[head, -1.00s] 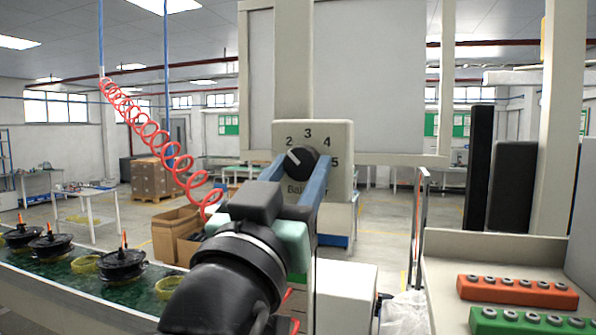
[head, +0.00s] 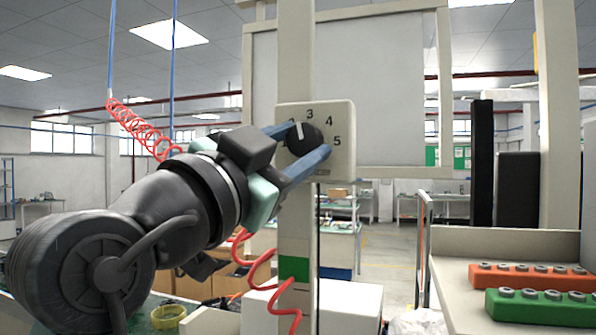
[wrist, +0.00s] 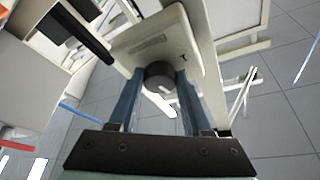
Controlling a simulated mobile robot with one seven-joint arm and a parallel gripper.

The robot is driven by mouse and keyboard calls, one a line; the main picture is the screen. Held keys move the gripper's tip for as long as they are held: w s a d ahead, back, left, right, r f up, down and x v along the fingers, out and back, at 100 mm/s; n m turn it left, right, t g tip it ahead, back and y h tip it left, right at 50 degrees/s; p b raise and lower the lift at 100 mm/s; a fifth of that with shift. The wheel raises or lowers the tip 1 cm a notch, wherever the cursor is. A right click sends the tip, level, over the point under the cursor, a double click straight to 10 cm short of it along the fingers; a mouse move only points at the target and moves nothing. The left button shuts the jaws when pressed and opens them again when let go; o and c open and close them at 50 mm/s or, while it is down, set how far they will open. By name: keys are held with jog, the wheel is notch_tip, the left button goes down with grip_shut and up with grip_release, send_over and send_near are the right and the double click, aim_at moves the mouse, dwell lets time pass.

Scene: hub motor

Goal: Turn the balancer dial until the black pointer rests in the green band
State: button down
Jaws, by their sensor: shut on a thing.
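The black balancer dial (head: 303,136) sits on a cream panel (head: 343,112) fixed to a post. Numbers 3, 4 and 5 show around it. The dial's white mark points nearly straight up, just left of the 3. My gripper (head: 306,141) is shut on the dial, one blue finger at its upper left and one at its lower right. The wrist view shows the dial (wrist: 160,76) between both fingers. A green band (head: 295,268) is on the post below the panel. I cannot make out the black pointer for certain.
A red coiled hose (head: 140,130) hangs at the left and passes near my arm and the post. A bench (head: 450,245) at the right holds an orange block (head: 535,278) and a green block (head: 540,310). A white box (head: 345,305) stands behind the post.

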jog(key=shift+m+g+h+b, duration=0.3)
jog(key=shift+m+g+b, duration=0.25)
jog(key=shift+m, duration=0.95)
jog(key=shift+c, duration=1.7)
grip_release()
